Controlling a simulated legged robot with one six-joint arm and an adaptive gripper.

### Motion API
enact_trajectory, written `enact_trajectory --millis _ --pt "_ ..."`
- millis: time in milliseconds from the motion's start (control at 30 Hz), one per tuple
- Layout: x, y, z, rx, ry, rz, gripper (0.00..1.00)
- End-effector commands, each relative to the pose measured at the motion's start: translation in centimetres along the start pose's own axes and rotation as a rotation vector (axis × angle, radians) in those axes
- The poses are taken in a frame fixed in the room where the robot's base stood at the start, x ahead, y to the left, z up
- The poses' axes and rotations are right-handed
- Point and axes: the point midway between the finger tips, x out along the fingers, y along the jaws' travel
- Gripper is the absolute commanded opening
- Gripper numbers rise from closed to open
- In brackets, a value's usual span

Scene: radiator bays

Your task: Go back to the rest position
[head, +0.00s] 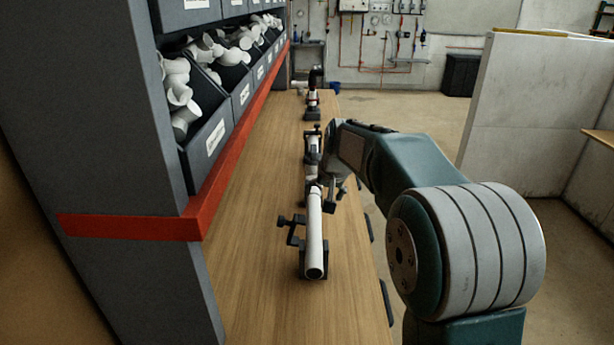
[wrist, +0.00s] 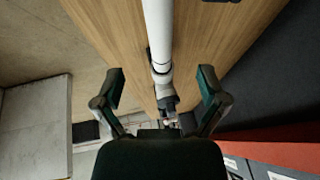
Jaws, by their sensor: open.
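My gripper (wrist: 160,90) is open in the wrist view, its two fingers spread on either side of a white pipe (wrist: 157,25). No contact between the fingers and the pipe shows. In the head view my gripper (head: 334,192) is small and partly hidden by my arm, beside the far end of the white pipe (head: 314,235). The pipe lies along the bench in a dark clamp holder (head: 313,262).
The wooden bench (head: 260,250) runs away from me. A shelf of dark bins (head: 210,142) with white fittings and a red rail (head: 130,227) borders it on the left. More clamped parts (head: 312,104) stand farther along the bench. A pale partition (head: 535,110) stands on the right.

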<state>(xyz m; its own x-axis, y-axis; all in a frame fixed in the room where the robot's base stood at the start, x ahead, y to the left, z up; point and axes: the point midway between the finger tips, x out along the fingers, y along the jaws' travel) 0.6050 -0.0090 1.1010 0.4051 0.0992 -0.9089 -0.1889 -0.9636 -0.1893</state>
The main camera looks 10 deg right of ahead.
Motion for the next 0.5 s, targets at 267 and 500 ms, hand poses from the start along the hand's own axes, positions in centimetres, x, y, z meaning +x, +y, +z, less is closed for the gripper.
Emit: enact_trajectory --millis 267,500 --pt "-7.1 0.2 6.3 -0.063 0.025 0.018 0.92" --pt "-11.8 1.3 13.8 -0.124 0.042 0.040 0.92"
